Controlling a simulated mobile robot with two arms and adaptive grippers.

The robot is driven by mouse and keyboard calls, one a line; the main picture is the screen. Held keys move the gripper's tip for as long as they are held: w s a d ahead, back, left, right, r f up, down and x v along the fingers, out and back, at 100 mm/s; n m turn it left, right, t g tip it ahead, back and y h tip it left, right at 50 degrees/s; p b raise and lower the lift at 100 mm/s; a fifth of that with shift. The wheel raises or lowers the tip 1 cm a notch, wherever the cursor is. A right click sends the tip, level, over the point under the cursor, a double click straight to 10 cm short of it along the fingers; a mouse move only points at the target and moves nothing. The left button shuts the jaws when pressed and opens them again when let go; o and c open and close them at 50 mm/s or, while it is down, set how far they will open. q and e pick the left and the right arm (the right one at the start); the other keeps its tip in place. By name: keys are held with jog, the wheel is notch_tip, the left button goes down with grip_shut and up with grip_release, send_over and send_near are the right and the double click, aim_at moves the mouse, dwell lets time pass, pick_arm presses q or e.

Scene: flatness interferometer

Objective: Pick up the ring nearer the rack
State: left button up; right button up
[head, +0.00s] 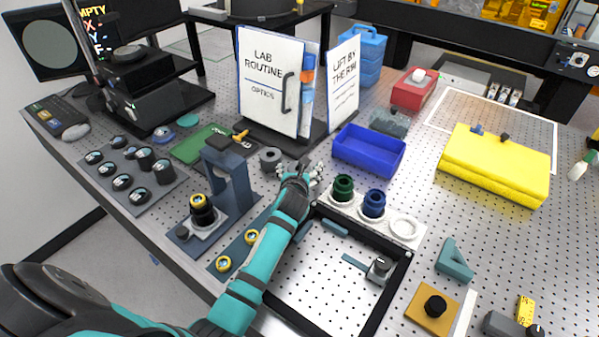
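My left gripper (312,174) is at the middle of the bench, between the grey ring and the white holder. Its fingers are small and partly hidden by its wrist; I cannot tell whether they are open or hold anything. A white holder (386,214) carries a green ring-like piece (343,187), a blue one (374,203) and a bare round seat. Which thing is the rack is unclear. My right gripper is out of view.
A white binder (268,82) stands behind the gripper, with a blue tray (369,150) to its right. A black-framed opening (335,265) lies in front. A plate of lenses (128,180) is at left, a yellow case (494,164) at right. Perforated bench is clear around the right middle.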

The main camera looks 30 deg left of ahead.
pick_arm(q)
jog(key=c, duration=1)
jog(key=shift+o, duration=0.2)
